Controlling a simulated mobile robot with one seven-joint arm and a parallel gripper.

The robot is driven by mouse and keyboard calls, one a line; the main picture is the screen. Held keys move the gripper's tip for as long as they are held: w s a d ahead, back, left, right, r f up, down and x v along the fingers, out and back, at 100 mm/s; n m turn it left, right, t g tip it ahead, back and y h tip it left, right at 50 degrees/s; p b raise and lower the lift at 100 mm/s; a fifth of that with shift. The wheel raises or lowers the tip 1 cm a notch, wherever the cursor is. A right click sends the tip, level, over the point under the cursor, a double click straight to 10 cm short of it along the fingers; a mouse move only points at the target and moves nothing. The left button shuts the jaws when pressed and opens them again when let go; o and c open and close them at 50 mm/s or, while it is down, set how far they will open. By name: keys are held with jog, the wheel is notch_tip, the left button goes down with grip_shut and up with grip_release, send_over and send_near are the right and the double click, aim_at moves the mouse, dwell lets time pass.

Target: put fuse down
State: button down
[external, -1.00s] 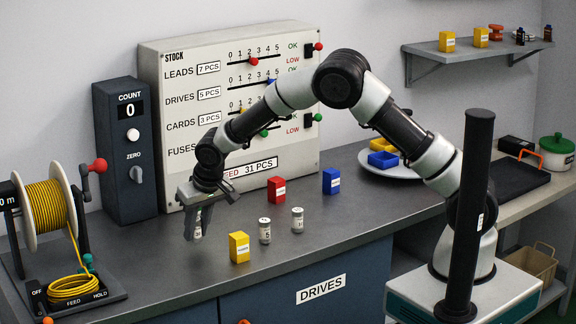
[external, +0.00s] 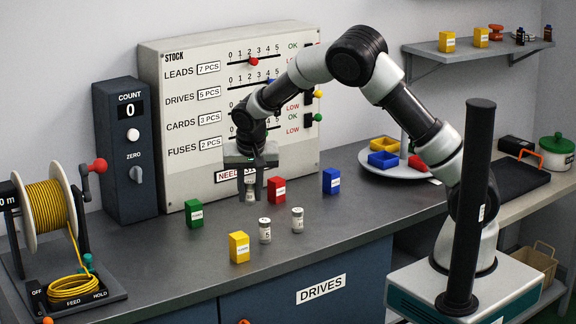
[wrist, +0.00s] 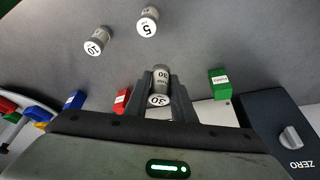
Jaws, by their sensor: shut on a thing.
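My gripper (external: 250,190) is shut on a small grey-and-white fuse (wrist: 161,82), a cylinder marked 30 in the wrist view. In the external view the gripper points down above the bench, in front of the stock board, and mostly hides the fuse. I cannot tell whether the fuse touches the bench. Two other fuses stand upright on the bench in front of the gripper: one marked 5 (external: 265,231) and one marked 10 (external: 297,220). They also show in the wrist view, the 5 fuse (wrist: 147,22) and the 10 fuse (wrist: 97,41).
A green box (external: 194,214), red box (external: 277,190), yellow box (external: 239,247) and blue box (external: 331,181) stand around the fuses. The stock board (external: 180,80) rises close behind. A cable reel (external: 50,205) is at the left. The bench front right of the fuses is clear.

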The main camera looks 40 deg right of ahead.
jog(key=s+d+r+m+g+h+p, duration=0.1)
jog(key=s+d+m+g, duration=0.3)
jog(key=d, duration=0.7)
jog(key=s+d+r+m+t+h+p, duration=0.1)
jog(key=s+d+m, duration=0.1)
jog(key=d+m, duration=0.65)
jog(key=shift+n, duration=0.95)
jog(key=x, duration=0.5)
jog(key=shift+s+d+f, duration=0.35)
jog(key=shift+d, duration=0.05)
jog(key=shift+f, duration=2.2)
jog(key=shift+f, duration=0.15)
jog(key=c, duration=1.5)
grip_release()
